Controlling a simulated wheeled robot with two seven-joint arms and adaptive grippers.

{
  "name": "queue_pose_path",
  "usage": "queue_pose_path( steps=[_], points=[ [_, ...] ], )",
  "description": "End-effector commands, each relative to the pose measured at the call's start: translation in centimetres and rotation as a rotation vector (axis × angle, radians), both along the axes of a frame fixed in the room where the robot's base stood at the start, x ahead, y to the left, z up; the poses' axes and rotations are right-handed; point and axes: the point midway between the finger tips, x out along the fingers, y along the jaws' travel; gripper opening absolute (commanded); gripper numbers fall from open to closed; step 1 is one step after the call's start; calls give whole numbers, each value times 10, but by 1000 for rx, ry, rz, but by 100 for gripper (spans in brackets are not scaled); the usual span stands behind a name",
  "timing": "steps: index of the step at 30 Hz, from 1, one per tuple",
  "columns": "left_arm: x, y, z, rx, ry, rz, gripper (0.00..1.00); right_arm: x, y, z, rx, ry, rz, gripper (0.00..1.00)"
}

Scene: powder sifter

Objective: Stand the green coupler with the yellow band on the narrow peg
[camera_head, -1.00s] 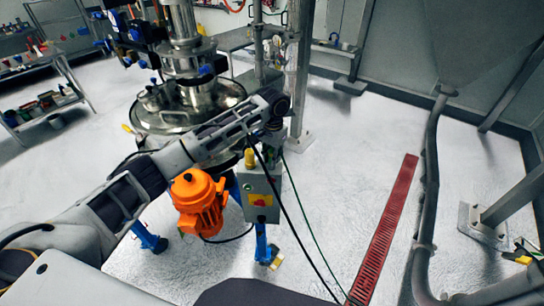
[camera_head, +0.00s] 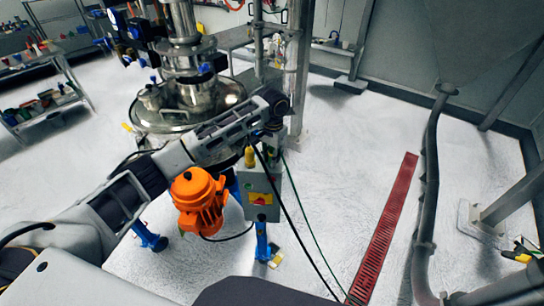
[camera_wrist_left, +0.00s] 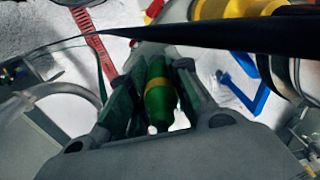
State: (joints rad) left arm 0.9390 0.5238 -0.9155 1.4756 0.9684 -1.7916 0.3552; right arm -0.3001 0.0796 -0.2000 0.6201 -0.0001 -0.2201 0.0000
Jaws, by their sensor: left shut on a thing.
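The green coupler with a yellow band (camera_wrist_left: 160,97) shows in the left wrist view, between the two fingers of my left gripper (camera_wrist_left: 159,72). The gripper is shut on it, with a finger on either side. In the head view my left gripper (camera_head: 270,140) is by the top of a grey control box and is small and partly hidden by my wrist. I cannot make out the coupler there. I cannot pick out the narrow peg in either view. My right gripper is not in view.
The steel sifter vessel (camera_head: 185,112) stands behind my left arm. An orange motor (camera_head: 198,196) and the grey control box (camera_head: 258,184) with a yellow-red switch are below it. A red floor grate (camera_head: 384,228) lies to the right. Dark cables hang near my wrist. Floor between is clear.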

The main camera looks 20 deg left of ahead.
Motion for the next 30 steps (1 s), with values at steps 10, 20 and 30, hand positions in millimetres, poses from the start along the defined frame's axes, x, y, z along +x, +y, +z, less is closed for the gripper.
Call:
queue_pose_path(
  steps=[10,20,30],
  points=[
    [0,0,-3,0,0,0,0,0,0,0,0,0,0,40],
    [0,0,-6,0,-1,0,0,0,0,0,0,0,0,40],
    [0,0,-9,0,-1,0,0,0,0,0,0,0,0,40]
  ],
)
